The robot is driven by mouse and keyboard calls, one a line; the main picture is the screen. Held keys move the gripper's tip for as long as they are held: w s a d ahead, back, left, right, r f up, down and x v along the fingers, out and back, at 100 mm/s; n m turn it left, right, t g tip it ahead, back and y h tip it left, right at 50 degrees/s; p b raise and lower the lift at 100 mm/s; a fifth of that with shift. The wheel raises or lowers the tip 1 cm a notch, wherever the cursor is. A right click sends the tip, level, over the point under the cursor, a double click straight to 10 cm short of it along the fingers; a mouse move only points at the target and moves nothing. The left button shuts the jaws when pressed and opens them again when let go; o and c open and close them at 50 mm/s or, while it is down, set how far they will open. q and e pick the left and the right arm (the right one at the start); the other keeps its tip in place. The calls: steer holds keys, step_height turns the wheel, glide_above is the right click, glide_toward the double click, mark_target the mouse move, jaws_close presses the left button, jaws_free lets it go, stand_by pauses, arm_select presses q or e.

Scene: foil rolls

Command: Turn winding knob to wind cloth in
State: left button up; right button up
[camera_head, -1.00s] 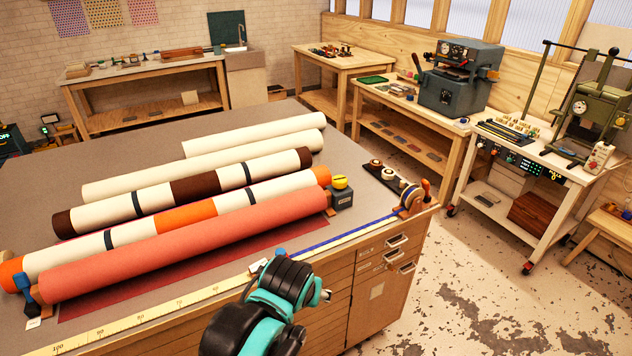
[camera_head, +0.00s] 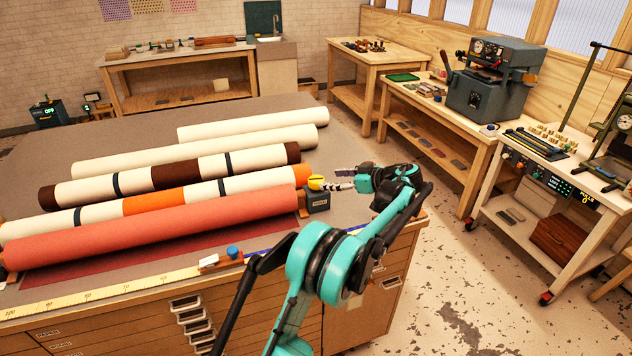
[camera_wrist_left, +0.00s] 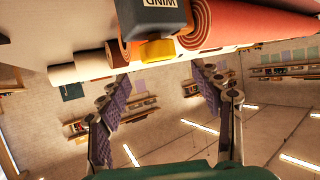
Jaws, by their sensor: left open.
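The yellow winding knob (camera_head: 316,183) sits on top of a small dark grey winder box (camera_head: 318,202) at the right end of the coral-red cloth roll (camera_head: 160,230). In the left wrist view the box (camera_wrist_left: 150,14) reads "WIND", with the yellow knob (camera_wrist_left: 157,51) just beyond the fingertips. My left gripper (camera_head: 341,179) is open and reaches in from the right beside the knob. Its two fingers (camera_wrist_left: 158,82) are spread apart in the wrist view, with nothing between them. Contact with the knob cannot be told from the head view. My right gripper is not in view.
Several other cloth rolls lie behind the coral one, the nearest cream and orange (camera_head: 155,206). A yellow measuring tape (camera_head: 110,293) runs along the table's front edge. My arm covers the table's right front corner. Side benches (camera_head: 420,100) with machines stand to the right.

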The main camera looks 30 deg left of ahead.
mark_target(317, 179)
arm_select(q)
steer(key=b+x, duration=0.2)
steer(key=x, duration=0.5)
steer(key=shift+w+f, duration=0.1)
steer(key=shift+f, duration=0.05)
steer(key=shift+a, duration=0.35)
steer(key=c, duration=1.2)
